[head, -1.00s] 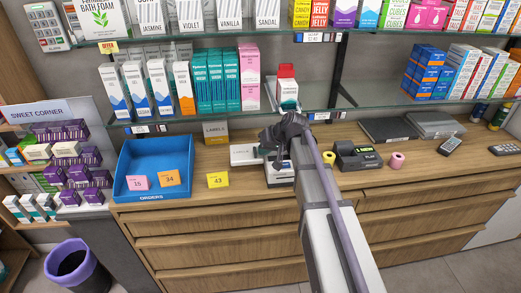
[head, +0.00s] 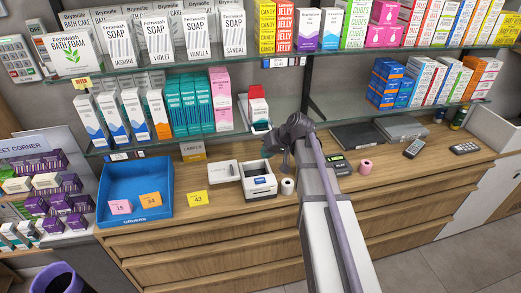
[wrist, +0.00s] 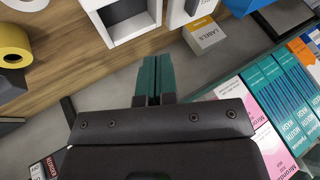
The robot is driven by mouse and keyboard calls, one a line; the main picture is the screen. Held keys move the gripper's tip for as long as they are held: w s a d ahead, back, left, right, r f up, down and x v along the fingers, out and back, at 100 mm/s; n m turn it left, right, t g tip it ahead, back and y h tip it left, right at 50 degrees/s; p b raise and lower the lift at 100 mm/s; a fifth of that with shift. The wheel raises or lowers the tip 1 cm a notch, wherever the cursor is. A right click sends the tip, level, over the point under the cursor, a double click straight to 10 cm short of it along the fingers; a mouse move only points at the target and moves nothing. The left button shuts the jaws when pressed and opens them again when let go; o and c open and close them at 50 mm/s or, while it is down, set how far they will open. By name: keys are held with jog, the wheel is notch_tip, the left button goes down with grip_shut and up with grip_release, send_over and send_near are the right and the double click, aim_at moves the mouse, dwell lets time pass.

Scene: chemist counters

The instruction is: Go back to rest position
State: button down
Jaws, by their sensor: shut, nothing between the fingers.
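My arm reaches forward over the wooden counter (head: 215,228) in the head view. Its end stands just right of a small white printer (head: 258,178), below the glass shelf's edge. In the head view my fingers are hard to make out. In the wrist view my gripper (wrist: 153,78) has its two teal fingers together, with nothing held. Beyond the fingertips the white printer (wrist: 125,22) and the LABELS box (wrist: 205,36) show.
A blue orders tray (head: 110,190) with paper tags is at left. A dark card terminal (head: 338,166), partly behind my arm, and a pink roll (head: 365,167) are on its right.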

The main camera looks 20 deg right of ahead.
jog(key=shift+f, duration=0.1)
jog(key=s+a+f+g+h, duration=0.2)
jog(key=s+a, duration=0.2)
jog(key=s, duration=0.6)
jog(key=s+a+f+g+h, duration=0.2)
jog(key=s+a+g+h, duration=0.1)
jog(key=s, duration=0.7)
jog(key=shift+a+b, duration=0.35)
jog(key=shift+a, duration=0.4)
jog(key=shift+w, duration=0.1)
